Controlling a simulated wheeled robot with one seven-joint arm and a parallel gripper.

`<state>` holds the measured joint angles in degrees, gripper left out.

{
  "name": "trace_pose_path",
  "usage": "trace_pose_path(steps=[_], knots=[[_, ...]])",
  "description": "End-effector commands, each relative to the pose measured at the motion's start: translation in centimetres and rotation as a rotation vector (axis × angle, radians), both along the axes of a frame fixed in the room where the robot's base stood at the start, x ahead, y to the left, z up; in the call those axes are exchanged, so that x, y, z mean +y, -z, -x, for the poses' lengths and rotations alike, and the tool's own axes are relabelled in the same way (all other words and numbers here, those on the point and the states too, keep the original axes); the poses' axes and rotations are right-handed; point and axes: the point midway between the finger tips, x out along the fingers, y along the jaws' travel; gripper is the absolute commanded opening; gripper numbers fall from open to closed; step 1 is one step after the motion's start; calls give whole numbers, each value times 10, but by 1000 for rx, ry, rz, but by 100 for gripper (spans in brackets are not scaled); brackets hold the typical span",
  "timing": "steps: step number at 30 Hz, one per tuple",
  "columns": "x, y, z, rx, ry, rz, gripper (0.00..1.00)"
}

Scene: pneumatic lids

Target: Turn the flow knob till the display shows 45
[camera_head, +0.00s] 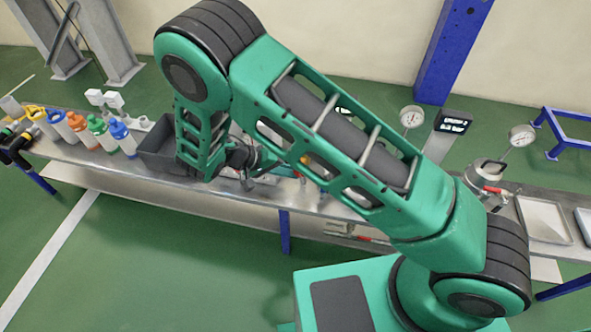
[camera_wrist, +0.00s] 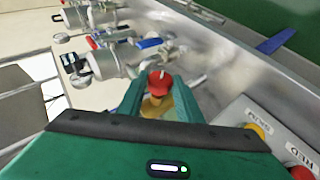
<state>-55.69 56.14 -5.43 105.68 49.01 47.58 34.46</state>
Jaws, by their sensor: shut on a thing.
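In the wrist view a red knob (camera_wrist: 160,80) with a white mark on top sits on a brass-coloured body (camera_wrist: 156,106). The green fingers of my gripper (camera_wrist: 160,98) are on either side of it, shut on it. In the head view my arm hides the knob, and the fingertips cannot be made out. A dark display (camera_head: 452,122) with pale characters stands at the back of the bench, right of my arm. Its characters are too small to read. A small dark panel (camera_wrist: 68,62) shows in the wrist view, also unreadable.
The metal bench (camera_head: 90,160) carries several coloured bottles (camera_head: 101,131) and a grey bin (camera_head: 157,150) at left. Pressure gauges (camera_head: 411,117) and a metal vessel (camera_head: 483,174) stand at right. Metal fittings with blue and red handles (camera_wrist: 110,55) lie beyond my fingers. A button box (camera_wrist: 262,122) is at lower right.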

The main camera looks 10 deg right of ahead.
Motion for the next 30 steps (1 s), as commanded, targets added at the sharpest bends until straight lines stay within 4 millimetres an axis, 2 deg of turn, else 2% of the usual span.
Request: trace_pose_path(steps=[12,13,15,25,30], knots=[[4,1,-1,1,-7,-2,10],[4,1,-1,1,-7,-2,39],[3,1,-1,1,-7,-1,50],[4,-1,-1,1,-4,2,50],[19,-12,1,0,-5,0,50]])
